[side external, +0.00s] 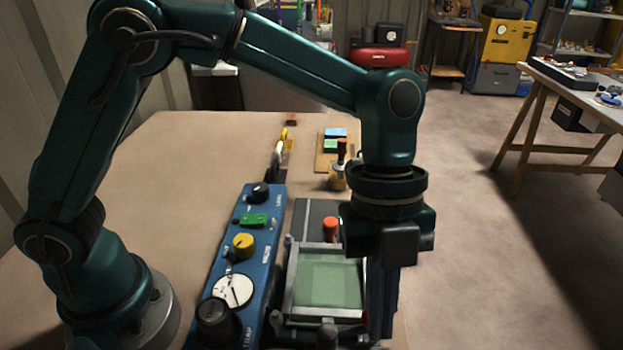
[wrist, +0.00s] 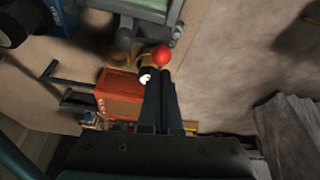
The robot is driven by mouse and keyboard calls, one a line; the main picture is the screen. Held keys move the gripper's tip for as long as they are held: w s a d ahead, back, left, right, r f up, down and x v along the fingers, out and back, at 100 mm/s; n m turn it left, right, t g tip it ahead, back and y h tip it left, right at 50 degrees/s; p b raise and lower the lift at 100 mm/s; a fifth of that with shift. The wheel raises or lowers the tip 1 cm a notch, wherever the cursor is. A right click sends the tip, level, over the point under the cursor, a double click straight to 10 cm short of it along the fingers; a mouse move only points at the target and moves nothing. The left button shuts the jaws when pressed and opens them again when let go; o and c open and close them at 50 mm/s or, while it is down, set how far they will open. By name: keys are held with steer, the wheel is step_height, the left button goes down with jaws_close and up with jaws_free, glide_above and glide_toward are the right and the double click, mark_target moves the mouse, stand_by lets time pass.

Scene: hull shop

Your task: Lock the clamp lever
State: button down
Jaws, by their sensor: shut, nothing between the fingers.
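A red ball knob (wrist: 162,57), which looks like the end of the clamp lever, shows in the wrist view just past my fingertips, near the front right corner of a grey-framed fixture. My gripper (wrist: 160,78) is shut and empty, and whether it touches the knob I cannot tell. In the side view my gripper (side external: 380,335) points down at the right front corner of the fixture (side external: 290,275), which holds a pale green plate (side external: 330,281). The lever's arm is mostly hidden there by the gripper and the frame's lower edge.
A blue control panel (side external: 262,208) with knobs stands left of the fixture. An orange-red capped post (side external: 331,228) rises behind the green plate. A wooden-handled tool (side external: 340,168) stands further back. An orange box (wrist: 120,93) lies low beside my fingers. The bench (side external: 180,150) is clear at back left.

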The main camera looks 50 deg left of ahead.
steer(key=shift+w+a+n+t, duration=0.35)
steer(key=shift+a+n+t, duration=0.05)
steer(key=shift+n, duration=0.7)
steer(key=a+n+t, duration=0.1)
steer(key=a+n, duration=0.1)
steer(key=n, duration=0.2)
steer(key=a+n+t, duration=0.1)
steer(key=a+n, duration=0.1)
steer(key=n, duration=0.2)
steer(key=a+n+t, duration=0.2)
steer(key=n, duration=0.3)
steer(key=shift+w, duration=0.3)
stand_by(0.6)
stand_by(0.4)
steer(key=shift+w+d+r, duration=0.35)
steer(key=shift+w+d, duration=0.25)
steer(key=shift+d, duration=0.15)
steer(key=shift+w+d+r, duration=0.35)
steer(key=shift+w+d, duration=0.2)
steer(key=shift+d, duration=0.15)
steer(key=v, duration=1)
